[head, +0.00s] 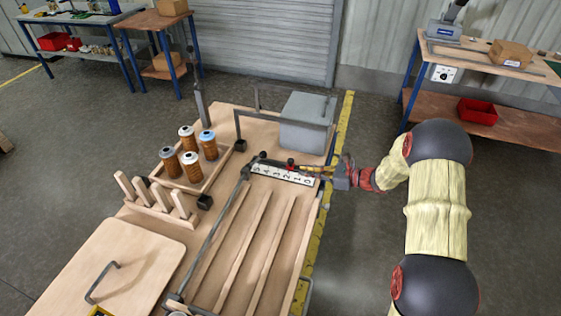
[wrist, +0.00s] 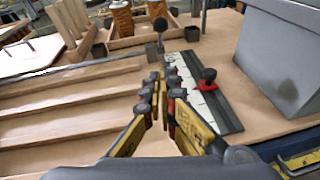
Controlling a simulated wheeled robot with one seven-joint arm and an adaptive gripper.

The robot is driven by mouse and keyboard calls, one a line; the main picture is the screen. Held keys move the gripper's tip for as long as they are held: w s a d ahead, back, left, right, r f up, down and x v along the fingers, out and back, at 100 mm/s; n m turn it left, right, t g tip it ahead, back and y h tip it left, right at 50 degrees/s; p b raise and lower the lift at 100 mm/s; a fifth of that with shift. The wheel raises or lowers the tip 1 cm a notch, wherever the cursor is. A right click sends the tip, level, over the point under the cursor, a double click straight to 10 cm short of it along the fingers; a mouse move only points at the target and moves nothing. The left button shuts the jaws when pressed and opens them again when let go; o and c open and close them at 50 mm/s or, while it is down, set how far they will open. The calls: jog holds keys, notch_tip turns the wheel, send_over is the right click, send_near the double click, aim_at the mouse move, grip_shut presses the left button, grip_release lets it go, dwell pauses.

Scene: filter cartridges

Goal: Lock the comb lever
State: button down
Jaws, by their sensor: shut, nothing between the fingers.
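A lever with a dark ball knob (wrist: 160,25) stands upright at the far end of a white numbered scale in the wrist view. In the head view, a dark knob (head: 262,155) shows there, by the end of a long grey bar (head: 215,232) beside the lanes; I cannot tell whether the lever is locked. My gripper (head: 304,168) reaches in from the right, over the scale (head: 283,174). In the wrist view, my gripper (wrist: 160,82) is shut and empty, its fingertips short of the ball knob and apart from it.
A grey box (head: 307,122) stands behind. Several filter cartridges (head: 208,145) stand in a wooden tray at the left, behind a pegged rack (head: 160,212). Wooden lanes (head: 247,245) lie empty in front.

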dwell(0.3)
jog(key=b+x, duration=0.1)
jog(key=x, duration=0.3)
jog(key=b+x, duration=0.2)
jog(key=x, duration=0.3)
jog(key=shift+a+f, duration=0.15)
jog(key=shift+f, duration=0.15)
jog(key=w+a+r+b, duration=0.1)
jog(key=w+a+r, duration=0.1)
jog(key=a, duration=0.1)
jog(key=shift+w+a+b, duration=0.2)
jog(key=shift+a+b, duration=0.1)
jog(key=shift+b, duration=0.05)
jog(key=shift+r, duration=0.1)
jog(key=shift+w+a+r+h+p, duration=0.1)
jog(key=shift+a+r+h+p, duration=0.2)
jog(key=shift+p, duration=0.6)
